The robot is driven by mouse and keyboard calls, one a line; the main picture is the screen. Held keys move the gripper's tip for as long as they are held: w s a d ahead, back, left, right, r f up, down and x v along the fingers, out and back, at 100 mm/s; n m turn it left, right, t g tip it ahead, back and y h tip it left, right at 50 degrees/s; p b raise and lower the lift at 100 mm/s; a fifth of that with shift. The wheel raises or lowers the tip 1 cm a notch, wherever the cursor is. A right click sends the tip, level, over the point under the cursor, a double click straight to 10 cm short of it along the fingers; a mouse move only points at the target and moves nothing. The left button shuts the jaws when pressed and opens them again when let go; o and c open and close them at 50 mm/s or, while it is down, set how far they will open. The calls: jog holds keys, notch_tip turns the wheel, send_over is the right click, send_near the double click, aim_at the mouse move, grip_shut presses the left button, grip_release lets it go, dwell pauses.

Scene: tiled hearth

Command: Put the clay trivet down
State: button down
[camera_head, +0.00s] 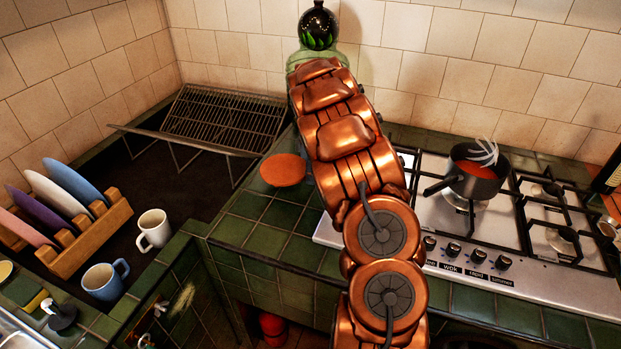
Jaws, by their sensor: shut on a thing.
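The clay trivet (283,169) is a flat orange-brown disc at the edge of the green-tiled counter, left of my copper arm. Its right edge is close to or behind my arm, and I cannot tell whether it rests on the tiles or is held just above them. My gripper is not visible; my own arm links hide the space beside the trivet, so its grasp cannot be seen.
A gas hob (470,225) with a dark saucepan (474,181) of red contents is at right. A wire rack (222,120) stands back left. A plate rack (85,240) and two mugs (154,229) (103,281) are at left. Green tiles (262,207) in front of the trivet are clear.

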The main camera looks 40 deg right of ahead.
aim_at(311, 188)
jog(key=shift+w+d, duration=0.1)
jog(key=shift+w, duration=0.5)
notch_tip(311, 188, down, 3)
jog(key=shift+s+f+p, duration=0.1)
jog(key=shift+f+p, duration=0.05)
jog(key=shift+p, duration=0.8)
jog(key=shift+f, duration=0.15)
jog(key=shift+f, duration=0.1)
jog(key=c, duration=1)
grip_release()
jog(key=shift+o, duration=0.2)
notch_tip(311, 188, up, 11)
jog(key=b, duration=0.3)
jog(key=shift+b, duration=0.3)
jog(key=shift+r, duration=0.7)
